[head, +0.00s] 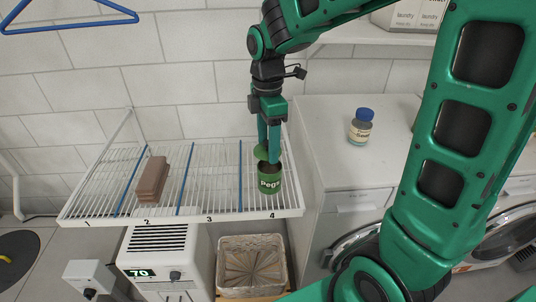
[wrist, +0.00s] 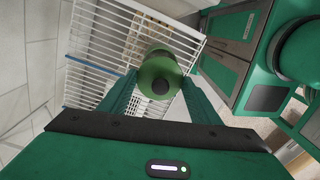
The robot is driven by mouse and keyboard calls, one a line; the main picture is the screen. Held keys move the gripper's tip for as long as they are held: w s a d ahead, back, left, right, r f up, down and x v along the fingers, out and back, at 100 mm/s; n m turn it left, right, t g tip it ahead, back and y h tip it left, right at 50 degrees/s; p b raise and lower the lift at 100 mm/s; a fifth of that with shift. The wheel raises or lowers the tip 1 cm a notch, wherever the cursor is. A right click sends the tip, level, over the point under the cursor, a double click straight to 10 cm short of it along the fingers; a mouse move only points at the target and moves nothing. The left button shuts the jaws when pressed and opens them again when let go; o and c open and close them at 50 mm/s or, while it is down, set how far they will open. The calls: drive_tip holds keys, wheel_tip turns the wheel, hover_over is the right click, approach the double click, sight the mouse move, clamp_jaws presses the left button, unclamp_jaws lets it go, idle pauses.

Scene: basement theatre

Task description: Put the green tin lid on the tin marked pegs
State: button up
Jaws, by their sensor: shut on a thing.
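The green tin marked Pegs (head: 269,184) stands upright in section 4 of the white wire rack, with its dark open top showing. My gripper (head: 268,156) points down just above the tin and is shut on the green lid (head: 261,153). In the head view the lid looks tilted and sits above the tin's rim, partly hidden by a finger.
The wire rack (head: 105,190) has blue dividers and numbered sections; a brown block (head: 152,180) lies in section 2. A blue-capped jar (head: 361,127) stands on the white surface at right. Below are a white device (head: 158,240) reading 70 and a basket (head: 252,262). Section 3 is clear.

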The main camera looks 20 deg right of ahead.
drive_tip(key=shift+d+f, duration=0.3)
drive_tip(key=shift+f, duration=1.85)
drive_tip(key=shift+f, duration=0.1)
drive_tip(key=o, duration=1)
